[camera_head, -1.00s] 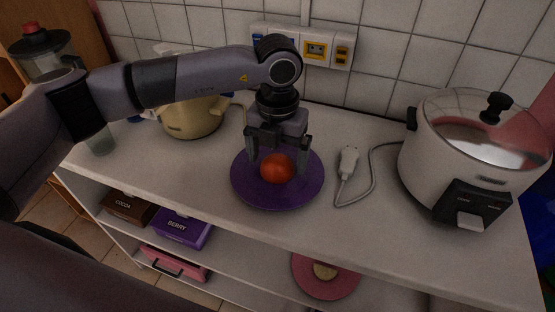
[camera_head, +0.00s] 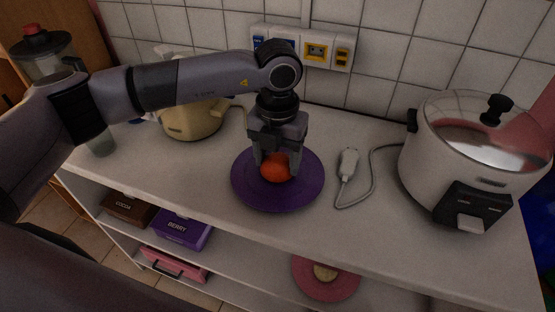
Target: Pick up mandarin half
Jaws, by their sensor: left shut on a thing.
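An orange-red round fruit piece, the mandarin half (camera_head: 275,168), sits over the middle of a purple plate (camera_head: 254,196) on the shelf top. My left gripper (camera_head: 276,170) comes down from above and is shut on it, with a finger on either side. The fingers hide the fruit's edges. I cannot tell whether the fruit still touches the plate. My right gripper is not in view.
A rice cooker (camera_head: 425,165) stands at the right, with a white plug and cable (camera_head: 347,165) left of it. A cream kettle (camera_head: 192,120) is behind my left arm. Lower shelves hold boxes (camera_head: 181,229) and a pink plate (camera_head: 340,286).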

